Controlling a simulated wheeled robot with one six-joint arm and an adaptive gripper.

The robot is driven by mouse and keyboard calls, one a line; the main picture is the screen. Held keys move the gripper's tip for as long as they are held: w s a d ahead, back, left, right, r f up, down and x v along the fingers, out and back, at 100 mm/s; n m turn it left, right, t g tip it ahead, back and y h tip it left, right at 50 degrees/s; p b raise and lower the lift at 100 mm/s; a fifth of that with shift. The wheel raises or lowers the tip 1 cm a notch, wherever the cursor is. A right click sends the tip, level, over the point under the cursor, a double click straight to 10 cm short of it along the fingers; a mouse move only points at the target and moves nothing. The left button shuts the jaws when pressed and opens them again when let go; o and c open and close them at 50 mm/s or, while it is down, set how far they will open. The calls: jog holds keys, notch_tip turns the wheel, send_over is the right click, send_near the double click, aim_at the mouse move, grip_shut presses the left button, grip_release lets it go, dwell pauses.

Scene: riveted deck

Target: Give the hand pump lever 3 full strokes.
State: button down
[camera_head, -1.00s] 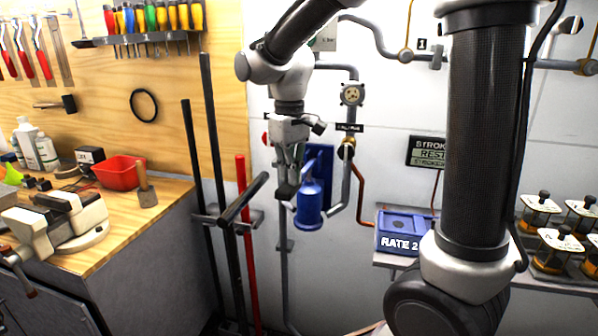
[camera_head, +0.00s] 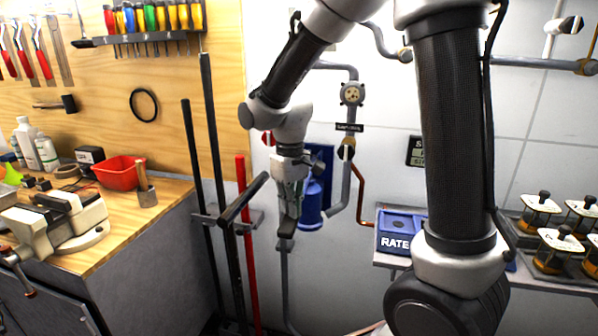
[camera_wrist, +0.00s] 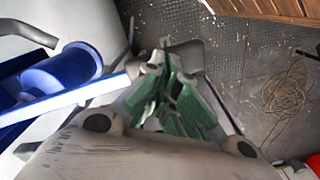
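The hand pump has a blue cylinder (camera_head: 311,205) in front of a blue backplate (camera_head: 322,165) on the white wall. Its blue body (camera_wrist: 62,72) also shows at the left of the wrist view. The pump lever's dark grip (camera_head: 286,243) sits low at my gripper's tips, left of the cylinder. A pale lever arm (camera_wrist: 95,92) runs from the pump toward the fingers in the wrist view. My gripper (camera_head: 288,228) points down and appears shut on the lever's grip. Its green fingers (camera_wrist: 178,98) hide part of the grip.
A black bar rack (camera_head: 225,218) and a red bar (camera_head: 247,240) stand just left of my gripper. A wall display (camera_head: 416,152) is partly hidden by my arm. A shelf at right holds a blue box (camera_head: 398,232) and several jars. A workbench (camera_head: 150,205) stands left.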

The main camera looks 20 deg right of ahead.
notch_tip(320, 180, up, 12)
dwell(0.7)
dwell(2.9)
jog(key=shift+r, duration=0.1)
dwell(2.9)
jog(key=shift+r, duration=0.1)
jog(key=shift+r, duration=2.4)
